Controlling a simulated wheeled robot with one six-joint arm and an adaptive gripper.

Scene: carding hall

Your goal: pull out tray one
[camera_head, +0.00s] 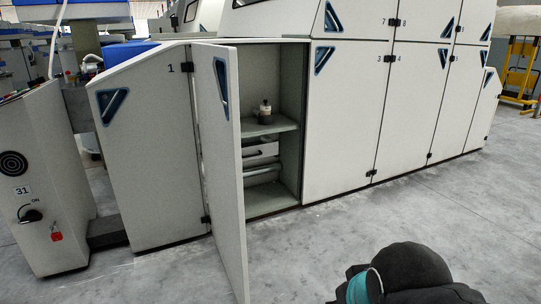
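A white machine cabinet has a panel marked 1 (145,160). Right of this panel, a door (230,190) stands wide open, swung out toward me. Behind it is an open compartment with a pale grey-green shelf (284,126), and a small dark pot-like object (265,115) stands on it. Below the shelf are light horizontal bars or rollers (264,176). I cannot tell which part is tray one. The door hides the compartment's left side. My dark arm with a teal ring shows at the bottom right, well in front of the cabinet. My gripper's fingers do not show.
A control post (45,180) marked 31, with a knob and a red tag, stands at the far left. Closed numbered panels (345,120) run to the right. A yellow stand (520,70) is at the far right. The grey floor (420,215) is clear right of the open door.

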